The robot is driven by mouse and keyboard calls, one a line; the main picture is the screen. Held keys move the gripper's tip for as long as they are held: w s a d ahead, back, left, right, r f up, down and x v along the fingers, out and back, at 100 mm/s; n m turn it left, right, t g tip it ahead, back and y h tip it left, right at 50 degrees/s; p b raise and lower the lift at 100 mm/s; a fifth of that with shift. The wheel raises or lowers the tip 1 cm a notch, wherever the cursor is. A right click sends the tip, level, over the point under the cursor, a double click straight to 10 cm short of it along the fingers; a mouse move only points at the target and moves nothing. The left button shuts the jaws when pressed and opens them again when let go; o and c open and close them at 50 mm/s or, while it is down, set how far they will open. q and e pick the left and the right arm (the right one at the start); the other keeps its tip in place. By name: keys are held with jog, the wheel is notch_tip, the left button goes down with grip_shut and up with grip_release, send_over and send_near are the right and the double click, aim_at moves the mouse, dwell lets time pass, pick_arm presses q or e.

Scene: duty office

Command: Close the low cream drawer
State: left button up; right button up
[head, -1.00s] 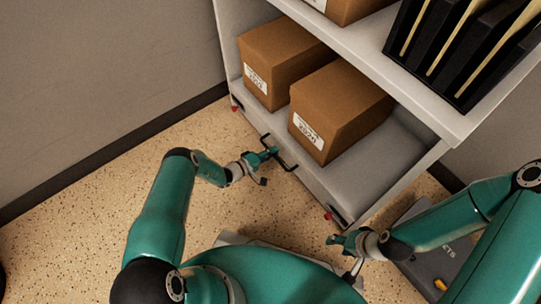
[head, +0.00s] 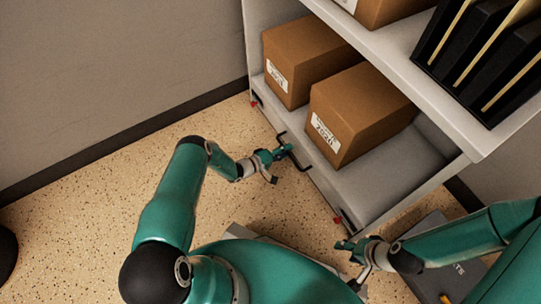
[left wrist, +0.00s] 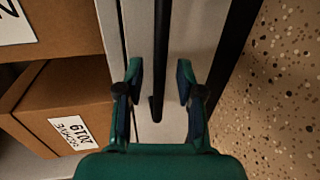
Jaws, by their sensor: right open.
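The low cream drawer (head: 318,188) is at the bottom of the shelf unit, under two cardboard boxes. How far it stands out is hard to tell. Its black handle (head: 303,164) is on the front; the handle bar also shows in the left wrist view (left wrist: 160,50). My left gripper (head: 279,154) is at the handle. In the left wrist view its fingers (left wrist: 159,85) are apart, one on each side of the bar, with gaps visible. My right gripper (head: 347,246) is open and empty, low near the drawer's right front corner.
Cardboard boxes (head: 358,112) and (head: 303,62) stand above the drawer. A dark grey case (head: 432,238) lies on the floor behind my right arm.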

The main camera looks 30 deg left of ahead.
pick_arm(q)
jog(key=v, duration=1)
jog(key=shift+s+a, duration=0.2)
jog(key=shift+s, duration=0.05)
jog(key=shift+f, duration=0.1)
